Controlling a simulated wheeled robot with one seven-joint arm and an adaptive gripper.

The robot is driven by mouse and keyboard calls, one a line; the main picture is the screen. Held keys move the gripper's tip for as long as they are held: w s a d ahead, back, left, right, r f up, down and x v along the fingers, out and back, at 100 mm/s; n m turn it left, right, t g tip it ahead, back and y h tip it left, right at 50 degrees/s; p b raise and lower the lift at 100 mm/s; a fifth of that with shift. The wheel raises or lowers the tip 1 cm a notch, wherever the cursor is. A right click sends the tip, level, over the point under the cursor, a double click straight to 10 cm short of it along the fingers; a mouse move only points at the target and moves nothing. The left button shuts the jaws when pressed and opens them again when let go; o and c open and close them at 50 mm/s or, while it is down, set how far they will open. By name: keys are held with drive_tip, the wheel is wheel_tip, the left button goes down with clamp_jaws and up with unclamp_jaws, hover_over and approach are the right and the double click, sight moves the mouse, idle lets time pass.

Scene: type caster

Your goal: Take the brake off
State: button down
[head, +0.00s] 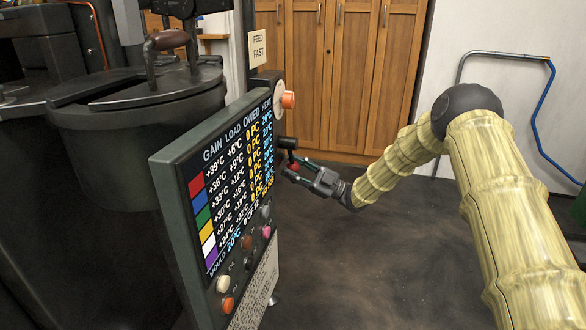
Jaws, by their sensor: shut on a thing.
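My gripper (293,168) is at the right side of the panel, low beside its upper edge. Its fingers are shut on a small dark lever with a red part (294,165). The fingers and the panel edge hide much of the lever, and I cannot tell its exact position. A black cylindrical knob (288,143) sits just above the fingers. No label on the lever is readable, so I cannot confirm by sight that it is the brake.
A tilted dark display panel (228,180) with coloured squares and several buttons stands close on the left. An orange button (288,100) is above the gripper. A lidded dark pot (140,125) stands behind. Wooden cabinets (340,70) line the back. Dark floor at centre right is clear.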

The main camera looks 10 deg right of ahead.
drive_tip(key=shift+w+d+r, duration=0.1)
drive_tip(key=c, duration=1.2)
unclamp_jaws()
drive_tip(key=shift+c, duration=0.2)
drive_tip(key=v, duration=1.2)
drive_tip(key=shift+w, duration=0.1)
